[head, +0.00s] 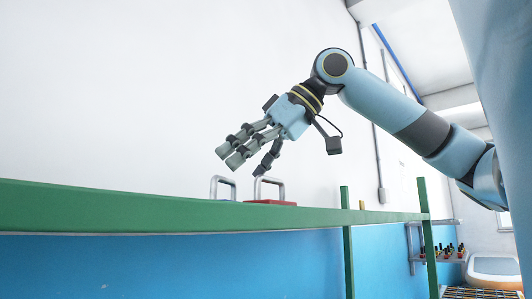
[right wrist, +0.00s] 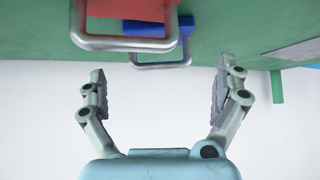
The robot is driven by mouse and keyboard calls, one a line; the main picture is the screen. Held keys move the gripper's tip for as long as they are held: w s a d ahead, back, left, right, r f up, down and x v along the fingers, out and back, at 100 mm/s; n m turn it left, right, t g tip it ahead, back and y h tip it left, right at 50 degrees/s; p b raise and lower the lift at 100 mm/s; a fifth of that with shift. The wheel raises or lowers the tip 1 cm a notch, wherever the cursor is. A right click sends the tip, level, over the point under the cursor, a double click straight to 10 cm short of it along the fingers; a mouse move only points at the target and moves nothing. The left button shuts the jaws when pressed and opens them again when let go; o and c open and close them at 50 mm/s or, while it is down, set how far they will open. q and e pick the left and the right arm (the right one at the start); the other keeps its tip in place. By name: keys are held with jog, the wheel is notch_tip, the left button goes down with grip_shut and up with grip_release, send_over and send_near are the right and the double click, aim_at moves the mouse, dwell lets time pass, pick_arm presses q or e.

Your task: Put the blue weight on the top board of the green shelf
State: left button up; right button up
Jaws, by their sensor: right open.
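The blue weight (right wrist: 158,28) has a grey metal handle and stands on a green board of the green shelf (head: 150,212). In the head view its handle (head: 235,186) rises behind the board's front edge, and its base is mostly hidden. A red weight (head: 271,202) with a similar handle stands close beside it; in the right wrist view the red weight (right wrist: 125,10) partly covers the blue one. My right gripper (head: 242,171) is open and empty above the two handles, apart from them. In the wrist view the handles lie beyond the fingertips. My left gripper is not in view.
Green posts (head: 347,240) rise at the board's right part. A small yellowish thing (head: 362,205) stands near a post. A grey rack with several small items (head: 450,254) and a pale bin (head: 492,268) are farther right. The space above the board at left is clear.

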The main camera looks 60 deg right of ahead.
jog(key=v, duration=0.6)
dwell(0.5)
